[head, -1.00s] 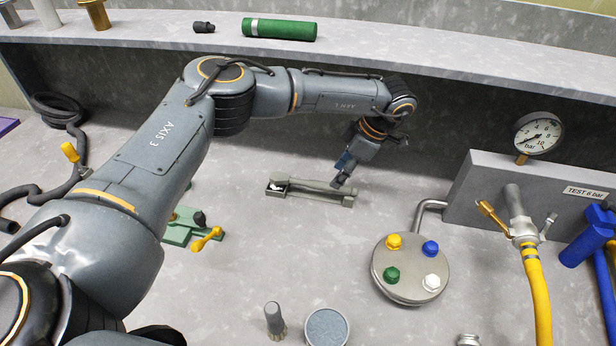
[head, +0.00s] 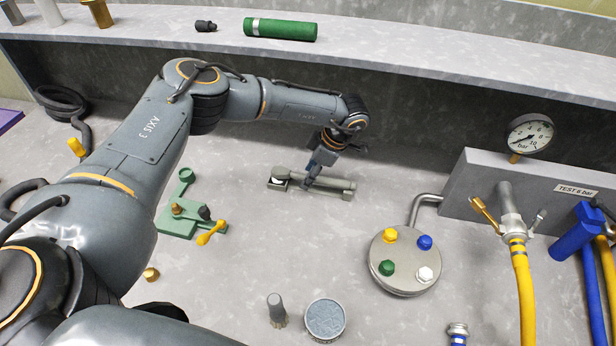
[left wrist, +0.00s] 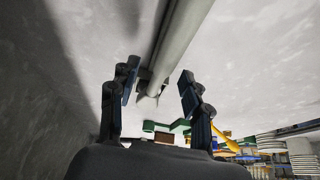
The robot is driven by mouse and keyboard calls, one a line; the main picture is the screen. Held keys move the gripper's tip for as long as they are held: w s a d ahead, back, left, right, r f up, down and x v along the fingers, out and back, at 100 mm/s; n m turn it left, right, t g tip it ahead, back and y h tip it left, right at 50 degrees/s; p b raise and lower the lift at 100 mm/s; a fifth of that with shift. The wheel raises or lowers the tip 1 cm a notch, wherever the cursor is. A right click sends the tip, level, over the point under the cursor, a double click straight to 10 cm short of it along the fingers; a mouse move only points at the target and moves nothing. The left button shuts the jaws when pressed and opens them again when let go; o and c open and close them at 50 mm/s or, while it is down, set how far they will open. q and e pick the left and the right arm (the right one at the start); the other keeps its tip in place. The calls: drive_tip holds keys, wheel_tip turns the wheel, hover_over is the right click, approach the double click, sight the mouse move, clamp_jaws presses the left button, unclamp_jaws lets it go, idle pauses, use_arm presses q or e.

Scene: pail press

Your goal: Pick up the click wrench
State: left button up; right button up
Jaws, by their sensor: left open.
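In the left wrist view the bar (left wrist: 178,42) runs lengthwise from the top edge into the gap between the open fingers (left wrist: 160,78). I cannot tell whether a finger touches it. The gripper hides part of the bar in the head view. My right gripper is not in view.
A green fixture with a yellow handle (head: 209,235) stands at left. A round grey lid with coloured knobs (head: 404,282) stands at right, before the gauge panel (head: 480,190). A shelf (head: 400,55) overhangs behind the cradle.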

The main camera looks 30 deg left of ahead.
use_arm(q)
clamp_jaws()
drive_tip(key=shift+r, duration=0.1)
